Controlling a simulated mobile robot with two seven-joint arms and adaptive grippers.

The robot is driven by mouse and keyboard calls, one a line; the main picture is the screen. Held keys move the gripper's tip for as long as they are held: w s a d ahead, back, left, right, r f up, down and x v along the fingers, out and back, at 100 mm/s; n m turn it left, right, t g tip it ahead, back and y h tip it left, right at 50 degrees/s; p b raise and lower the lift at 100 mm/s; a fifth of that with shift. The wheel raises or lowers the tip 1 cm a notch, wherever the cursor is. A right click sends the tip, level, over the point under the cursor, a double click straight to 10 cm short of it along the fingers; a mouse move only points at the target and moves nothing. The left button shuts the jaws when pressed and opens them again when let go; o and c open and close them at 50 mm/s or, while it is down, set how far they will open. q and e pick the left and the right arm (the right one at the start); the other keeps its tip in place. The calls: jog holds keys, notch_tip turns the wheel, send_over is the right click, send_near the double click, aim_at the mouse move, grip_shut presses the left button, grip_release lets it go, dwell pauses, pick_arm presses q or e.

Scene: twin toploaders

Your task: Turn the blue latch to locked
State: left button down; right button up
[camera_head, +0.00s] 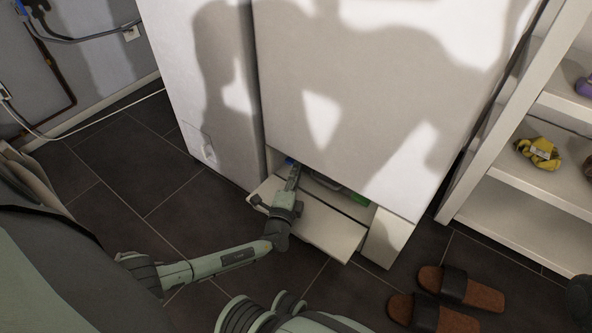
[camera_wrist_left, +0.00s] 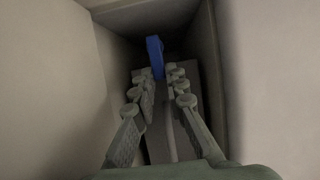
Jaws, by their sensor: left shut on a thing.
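The blue latch (camera_head: 290,161) is deep in the left part of a low open compartment in a white appliance. In the left wrist view the blue latch (camera_wrist_left: 155,56) stands upright at the far end of a narrow recess. My left gripper (camera_head: 293,172) reaches into this opening from the front. In the left wrist view the fingertips of my left gripper (camera_wrist_left: 161,72) are close together at the latch and shut on it. The fingers partly hide the latch's lower part. My right gripper is not in view.
A fold-down flap (camera_head: 325,232) lies open in front of the compartment, under my left arm. A green item (camera_head: 358,198) sits inside at the right. Brown slippers (camera_head: 460,287) lie on the dark floor at lower right. A shelf (camera_head: 515,215) stands on the right.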

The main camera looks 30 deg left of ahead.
pick_arm(q)
jog(key=shift+f, duration=0.1)
dwell(0.5)
jog(key=c, duration=1.5)
grip_release()
jog(key=shift+c, duration=0.2)
